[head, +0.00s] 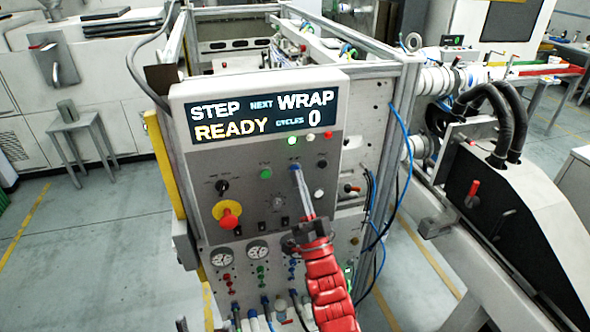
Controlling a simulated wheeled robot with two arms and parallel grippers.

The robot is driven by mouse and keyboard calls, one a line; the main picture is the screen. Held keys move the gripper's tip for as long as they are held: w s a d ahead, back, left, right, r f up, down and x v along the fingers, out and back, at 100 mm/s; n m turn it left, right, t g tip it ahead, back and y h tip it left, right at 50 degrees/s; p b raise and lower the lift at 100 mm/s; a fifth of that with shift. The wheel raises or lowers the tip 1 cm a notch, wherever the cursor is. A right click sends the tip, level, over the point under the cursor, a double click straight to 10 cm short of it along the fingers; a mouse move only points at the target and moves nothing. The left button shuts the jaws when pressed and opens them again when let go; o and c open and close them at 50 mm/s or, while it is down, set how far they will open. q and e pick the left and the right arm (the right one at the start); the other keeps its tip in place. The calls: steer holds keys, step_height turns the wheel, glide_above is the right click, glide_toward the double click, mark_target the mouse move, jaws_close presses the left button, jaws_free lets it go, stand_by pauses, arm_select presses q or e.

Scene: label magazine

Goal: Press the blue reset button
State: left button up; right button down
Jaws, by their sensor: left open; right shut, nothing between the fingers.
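The blue reset button (293,167) is on the grey control panel (250,175), below the display and right of a green button. My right gripper (297,171) is shut and empty. Its narrow fingertips point up at the blue button and overlap its lower edge. I cannot tell whether they touch it or how far it is pushed in. The red-sleeved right arm comes up from the bottom. My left gripper (209,320) shows only as fingertips, apart, at the bottom edge, away from the panel's buttons.
The display (262,118) reads STEP, NEXT WRAP, READY, CYCLES 0. A green lamp (293,141) is lit above the button. A red emergency stop (228,213), black knobs and a white button (319,194) are nearby. Gauges and hoses lie below. Floor at left is clear.

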steer(key=shift+s+d, duration=0.1)
steer(key=shift+s, duration=0.3)
steer(key=shift+f, duration=0.1)
steer(key=s, duration=0.1)
steer(key=s+d, duration=0.1)
steer(key=s, duration=0.2)
steer(key=shift+s+d, duration=0.3)
steer(key=shift+s, duration=0.05)
stand_by(0.4)
